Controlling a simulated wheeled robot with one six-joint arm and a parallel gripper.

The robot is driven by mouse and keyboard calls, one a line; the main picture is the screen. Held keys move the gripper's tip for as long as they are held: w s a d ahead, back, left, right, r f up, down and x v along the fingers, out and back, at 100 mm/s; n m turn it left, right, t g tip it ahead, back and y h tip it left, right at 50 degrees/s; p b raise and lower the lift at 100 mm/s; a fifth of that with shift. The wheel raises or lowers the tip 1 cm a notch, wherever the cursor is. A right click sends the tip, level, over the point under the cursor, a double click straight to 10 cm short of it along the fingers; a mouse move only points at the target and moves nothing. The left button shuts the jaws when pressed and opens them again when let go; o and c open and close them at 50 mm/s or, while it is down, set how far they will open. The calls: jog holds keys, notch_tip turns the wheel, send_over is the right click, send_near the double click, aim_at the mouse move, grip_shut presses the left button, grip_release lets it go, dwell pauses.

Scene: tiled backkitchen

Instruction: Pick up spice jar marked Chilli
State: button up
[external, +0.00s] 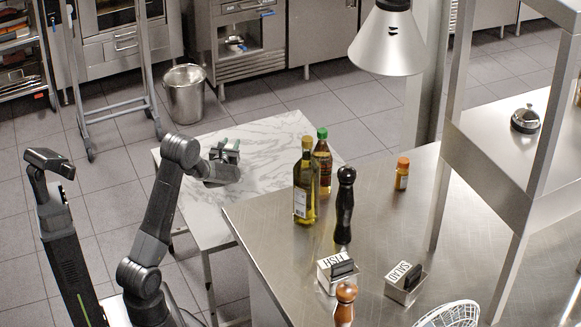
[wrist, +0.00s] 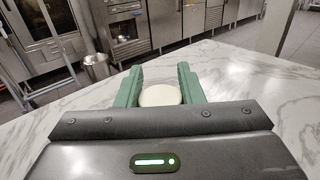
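My gripper (external: 226,150) is low over the marble-topped table, and its two green fingers show in the wrist view (wrist: 160,88). A round cream-white thing (wrist: 160,96) lies between the fingers, seen from above, with a finger close along each side. I cannot tell whether they press on it, or what it is; no label on it shows. A small jar with an orange cap (external: 402,174) stands upright on the steel counter, well to the right of my gripper. Its label is too small to read, so I cannot tell which jar is marked Chilli.
The marble table (external: 272,135) is otherwise mostly clear. On the steel counter (external: 270,240) stand an oil bottle (external: 304,185), a dark green-capped bottle (external: 323,165), a black mill (external: 344,208), a wooden mill (external: 344,303) and FISH and SALAD containers. A lamp (external: 387,42) hangs above.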

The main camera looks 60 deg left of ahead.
grip_shut()
